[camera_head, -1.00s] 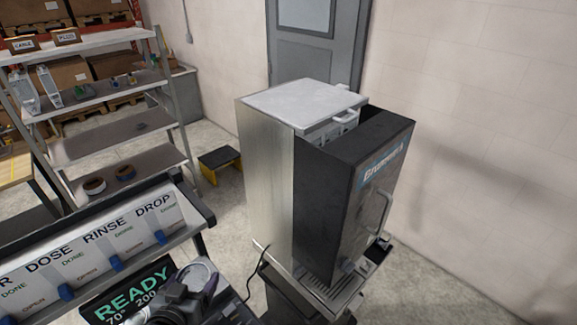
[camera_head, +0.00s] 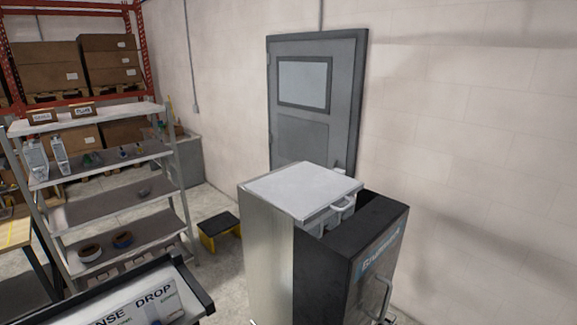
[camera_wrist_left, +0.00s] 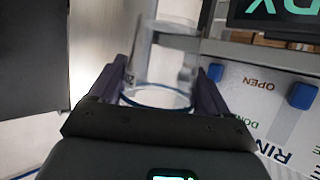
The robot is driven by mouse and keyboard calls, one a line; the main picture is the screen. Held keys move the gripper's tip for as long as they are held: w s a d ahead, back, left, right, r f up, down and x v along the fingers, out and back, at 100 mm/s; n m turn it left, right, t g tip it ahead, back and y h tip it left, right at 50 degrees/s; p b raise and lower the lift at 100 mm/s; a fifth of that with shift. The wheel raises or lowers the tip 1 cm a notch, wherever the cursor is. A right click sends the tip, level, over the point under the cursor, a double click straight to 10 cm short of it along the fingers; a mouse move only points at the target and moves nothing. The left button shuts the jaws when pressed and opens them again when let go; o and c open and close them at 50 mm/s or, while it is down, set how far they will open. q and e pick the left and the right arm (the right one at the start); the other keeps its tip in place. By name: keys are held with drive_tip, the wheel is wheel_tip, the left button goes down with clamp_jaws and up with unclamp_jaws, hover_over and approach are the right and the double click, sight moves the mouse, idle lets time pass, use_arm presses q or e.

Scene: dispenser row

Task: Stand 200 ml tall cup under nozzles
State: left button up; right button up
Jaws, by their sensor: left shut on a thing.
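A clear tall cup (camera_wrist_left: 165,60) with a blue line around its near end shows in the left wrist view. My left gripper (camera_wrist_left: 162,88) is shut on it, with one dark finger on each side. The cup is beside the labelled panel (camera_wrist_left: 275,105) and a dark screen with green letters (camera_wrist_left: 285,15). In the head view a steel and black machine (camera_head: 345,245) stands at bottom centre, its lower part cut off by the frame. No nozzles can be made out in either view. My right gripper is in neither view.
The panel marked "DROP" (camera_head: 145,300) with its dark rail is at the bottom left of the head view. A grey shelf rack (camera_head: 110,190), a yellow and black step stool (camera_head: 218,232) and a grey door (camera_head: 318,105) are behind. Floor shows between rack and machine.

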use_arm(q)
drive_tip(key=s+f, duration=0.5)
drive_tip(key=f, duration=0.5)
drive_tip(key=s+f, duration=0.5)
drive_tip(key=f, duration=0.5)
drive_tip(key=w+r, duration=0.1)
drive_tip(key=r, duration=0.1)
drive_tip(key=w+r, duration=0.1)
drive_tip(key=w, duration=0.1)
drive_tip(key=shift+a+r, duration=0.15)
drive_tip(key=shift+r, duration=0.25)
drive_tip(key=shift+s, duration=0.1)
